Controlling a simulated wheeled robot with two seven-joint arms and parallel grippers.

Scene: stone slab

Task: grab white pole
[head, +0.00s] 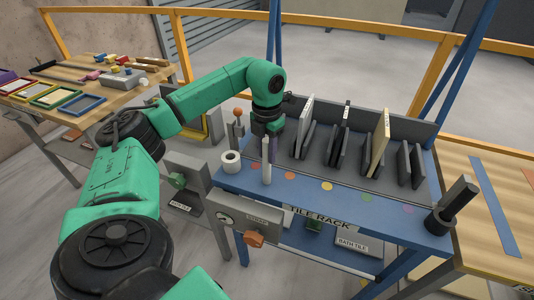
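A slim white pole (267,162) stands upright near the front left of the blue tile rack table (330,196). My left arm reaches over from the left, and my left gripper (270,136) points down at the pole's upper end. The dark gripper body is right above and behind the pole. The fingers are small and partly hidden, so I cannot tell whether they are open or touch the pole. My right gripper is not in view.
A white roll (231,161) sits left of the pole. Upright tiles stand in slots behind, including a cream tile (379,142). A black cup (438,221) holding a dark bar is at the right corner. Coloured dots mark the clear front strip.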

